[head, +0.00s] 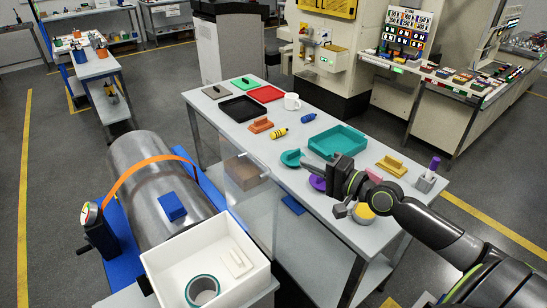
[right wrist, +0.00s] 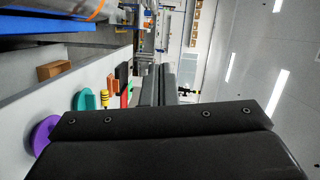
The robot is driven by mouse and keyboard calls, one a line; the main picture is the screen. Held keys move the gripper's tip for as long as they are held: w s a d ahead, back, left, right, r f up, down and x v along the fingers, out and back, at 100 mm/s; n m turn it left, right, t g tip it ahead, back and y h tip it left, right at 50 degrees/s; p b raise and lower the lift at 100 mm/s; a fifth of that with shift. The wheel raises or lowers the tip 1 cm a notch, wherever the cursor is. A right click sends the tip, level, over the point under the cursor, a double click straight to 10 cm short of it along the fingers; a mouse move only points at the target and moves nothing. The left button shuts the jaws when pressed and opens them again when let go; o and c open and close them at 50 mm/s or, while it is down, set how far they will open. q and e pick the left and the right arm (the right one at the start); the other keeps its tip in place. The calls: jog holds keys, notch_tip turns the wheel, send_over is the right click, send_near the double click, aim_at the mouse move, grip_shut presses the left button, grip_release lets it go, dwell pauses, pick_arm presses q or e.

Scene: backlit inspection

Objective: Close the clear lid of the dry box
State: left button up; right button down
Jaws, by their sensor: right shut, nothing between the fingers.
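The dry box appears to be the open white box (head: 160,262) at the bottom of the head view. A teal-rimmed roll (head: 202,290) and a small white piece (head: 236,262) lie inside it. The clear lid (head: 255,215) stands raised along the box's far right side, and the table shows through it. My right gripper (head: 310,165) is shut and empty above the table, to the right of the lid and apart from it. Its fingers (right wrist: 160,86) also show in the right wrist view. My left gripper is not in view.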

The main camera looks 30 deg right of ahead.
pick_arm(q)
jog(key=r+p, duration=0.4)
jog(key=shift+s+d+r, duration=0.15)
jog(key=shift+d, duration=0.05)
pick_arm(e)
jog(key=w+a+f, duration=0.1)
jog(key=w+a, duration=0.5)
jog(key=w, duration=0.1)
jog(key=shift+a+f, duration=0.2)
jog(key=shift+f, duration=0.05)
jog(key=shift+w, duration=0.1)
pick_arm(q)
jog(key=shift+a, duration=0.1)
